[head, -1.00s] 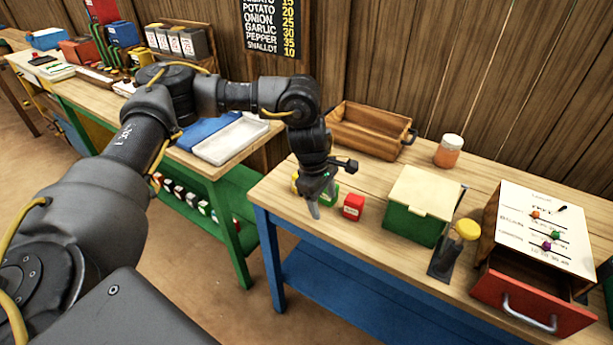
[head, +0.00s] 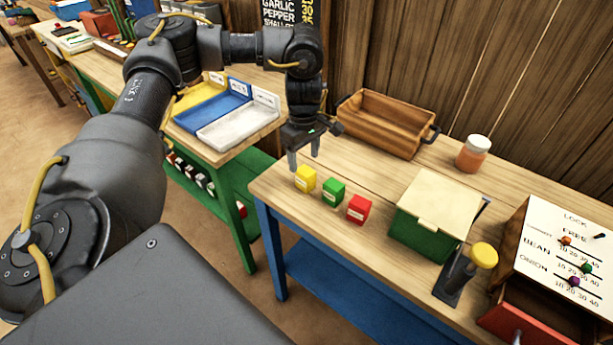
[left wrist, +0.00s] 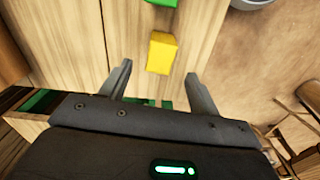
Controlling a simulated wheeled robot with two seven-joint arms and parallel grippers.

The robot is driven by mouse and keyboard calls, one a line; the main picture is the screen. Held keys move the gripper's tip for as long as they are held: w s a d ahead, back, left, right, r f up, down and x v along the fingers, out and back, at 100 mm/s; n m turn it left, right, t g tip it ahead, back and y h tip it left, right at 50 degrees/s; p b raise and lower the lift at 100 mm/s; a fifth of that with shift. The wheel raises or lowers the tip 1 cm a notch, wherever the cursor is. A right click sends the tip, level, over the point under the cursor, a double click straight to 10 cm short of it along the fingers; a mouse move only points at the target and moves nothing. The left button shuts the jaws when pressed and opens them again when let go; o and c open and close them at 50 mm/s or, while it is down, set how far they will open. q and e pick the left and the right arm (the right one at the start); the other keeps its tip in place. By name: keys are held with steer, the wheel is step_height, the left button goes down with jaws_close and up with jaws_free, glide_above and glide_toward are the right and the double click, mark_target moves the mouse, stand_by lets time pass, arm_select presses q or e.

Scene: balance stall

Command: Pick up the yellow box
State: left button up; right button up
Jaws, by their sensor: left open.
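The yellow box (head: 306,178) is a small cube with a pale label, standing on the wooden table near its left end. A green box (head: 333,190) and a red box (head: 358,209) stand in a row to its right. My left gripper (head: 304,160) is open and empty above the table, just behind the yellow box. In the left wrist view the yellow box (left wrist: 161,53) lies ahead of the gap between my two fingers (left wrist: 158,85), apart from both. The green box (left wrist: 162,2) shows at the top edge. My right gripper is not in view.
A wooden crate (head: 388,107) and an orange jar (head: 473,154) stand at the back. A green lidded box (head: 436,215), a yellow-topped plunger (head: 484,256) and a slider box (head: 570,240) stand to the right. Trays (head: 238,128) lie on the side table.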

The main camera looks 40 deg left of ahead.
mark_target(306, 170)
arm_select(q)
steer(key=shift+f, duration=0.15)
steer(key=shift+s+d+f, duration=0.1)
steer(key=shift+s+f, duration=0.05)
steer(key=shift+f, duration=0.05)
step_height(306, 170, down, 4)
steer(key=shift+d+f, duration=0.1)
steer(key=shift+f, duration=0.3)
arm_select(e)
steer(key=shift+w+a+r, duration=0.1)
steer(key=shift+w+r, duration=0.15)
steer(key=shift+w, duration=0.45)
arm_select(q)
steer(key=shift+c, duration=0.3)
steer(key=c, duration=1)
steer(key=shift+r, duration=0.15)
steer(key=shift+c, duration=0.2)
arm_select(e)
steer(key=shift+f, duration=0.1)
